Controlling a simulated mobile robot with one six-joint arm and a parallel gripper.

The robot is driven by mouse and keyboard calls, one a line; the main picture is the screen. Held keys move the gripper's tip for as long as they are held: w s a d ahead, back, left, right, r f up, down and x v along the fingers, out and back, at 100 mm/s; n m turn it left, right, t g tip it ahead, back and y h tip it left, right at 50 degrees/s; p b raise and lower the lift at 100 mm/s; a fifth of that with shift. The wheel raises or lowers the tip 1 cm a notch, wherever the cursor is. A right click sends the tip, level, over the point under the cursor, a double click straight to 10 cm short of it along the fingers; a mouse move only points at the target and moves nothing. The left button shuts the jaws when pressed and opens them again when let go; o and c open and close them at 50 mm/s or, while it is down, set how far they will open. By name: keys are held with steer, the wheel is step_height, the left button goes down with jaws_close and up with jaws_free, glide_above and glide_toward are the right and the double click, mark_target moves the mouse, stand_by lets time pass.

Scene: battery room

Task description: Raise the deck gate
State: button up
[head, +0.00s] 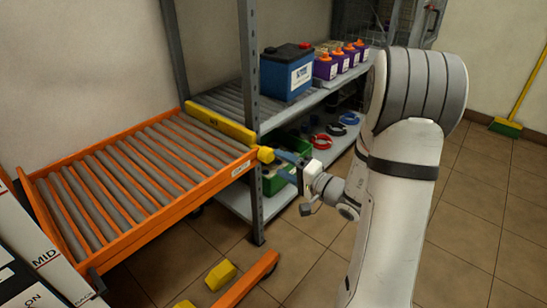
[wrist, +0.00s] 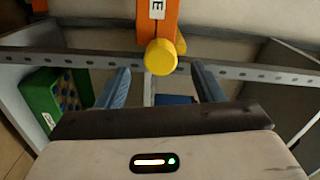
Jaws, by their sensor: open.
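The yellow deck gate (head: 218,124) is a bar lying across the far end of the orange roller deck (head: 125,245), beside the shelf. A yellow knob (head: 265,155) sticks out at the deck's right corner, near the gate's right end. My gripper (head: 279,162) is just right of the knob, with its blue fingers pointing at it. In the wrist view the round knob (wrist: 160,57) sits ahead of and between the two open fingers, with a gap on each side. An orange part (wrist: 157,16) with a letter label is behind it. Nothing is held.
A grey shelf post (head: 250,110) stands close behind the knob. The shelf holds a blue battery (head: 287,72) and several purple ones (head: 343,62). A green crate (head: 280,175) is on the lower shelf, near my gripper. Floor on the right is open; a broom (head: 507,126) stands there.

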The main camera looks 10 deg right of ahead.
steer(key=shift+v, duration=1.25)
